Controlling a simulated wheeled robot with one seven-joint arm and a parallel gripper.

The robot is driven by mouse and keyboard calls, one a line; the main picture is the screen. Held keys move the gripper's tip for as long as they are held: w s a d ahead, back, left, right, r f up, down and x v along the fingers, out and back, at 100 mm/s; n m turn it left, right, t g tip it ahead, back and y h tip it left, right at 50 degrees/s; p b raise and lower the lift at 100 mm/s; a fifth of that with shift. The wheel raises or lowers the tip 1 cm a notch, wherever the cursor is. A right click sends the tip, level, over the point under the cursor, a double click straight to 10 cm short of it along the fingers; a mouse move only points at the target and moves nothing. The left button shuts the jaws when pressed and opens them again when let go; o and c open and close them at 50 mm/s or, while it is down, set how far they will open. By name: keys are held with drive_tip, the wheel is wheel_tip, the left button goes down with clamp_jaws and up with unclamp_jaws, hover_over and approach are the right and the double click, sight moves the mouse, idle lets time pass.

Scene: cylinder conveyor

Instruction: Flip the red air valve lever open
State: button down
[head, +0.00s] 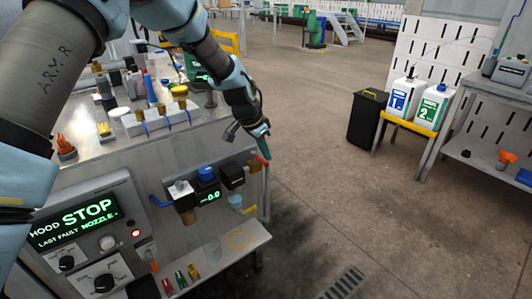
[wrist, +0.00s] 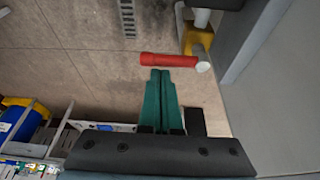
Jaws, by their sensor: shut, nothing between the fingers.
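The red air valve lever (wrist: 168,60) shows in the wrist view just ahead of my fingertips, lying across the picture. Its right end meets a pale round end piece beside a yellow valve body (wrist: 198,40). In the head view the red lever (head: 261,160) is at the right end of the row of air fittings on the machine's front. My gripper (wrist: 160,74) has green fingers that are shut and empty, with the tips close below the lever; I cannot tell whether they touch it. In the head view my gripper (head: 264,148) is right by the lever.
A regulator with a blue knob (head: 206,174) and green digits sits left of the valve. A control panel reading STOP (head: 80,218) is lower left. A shelf (head: 225,258) with small coloured fittings is below. Open floor lies to the right, with a black bin (head: 367,118) farther back.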

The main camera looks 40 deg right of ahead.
sight(253, 156)
drive_tip(key=shift+a+m+g+b, duration=0.4)
drive_tip(key=shift+m, duration=0.6)
drive_tip(key=shift+w+a+m, duration=0.1)
drive_tip(key=shift+a+m, duration=0.3)
drive_tip(key=shift+m, duration=0.4)
drive_tip(key=a+m, duration=0.1)
drive_tip(key=m, duration=0.1)
drive_tip(key=w+a+m+g+y+b, duration=0.1)
drive_tip(key=shift+a+m, duration=0.15)
drive_tip(key=shift+m, duration=0.25)
drive_tip(key=shift+w+a, duration=0.3)
drive_tip(key=shift+w, duration=0.05)
drive_tip(key=shift+w+a, duration=0.2)
drive_tip(key=shift+w, duration=0.15)
drive_tip(key=shift+s, duration=0.1)
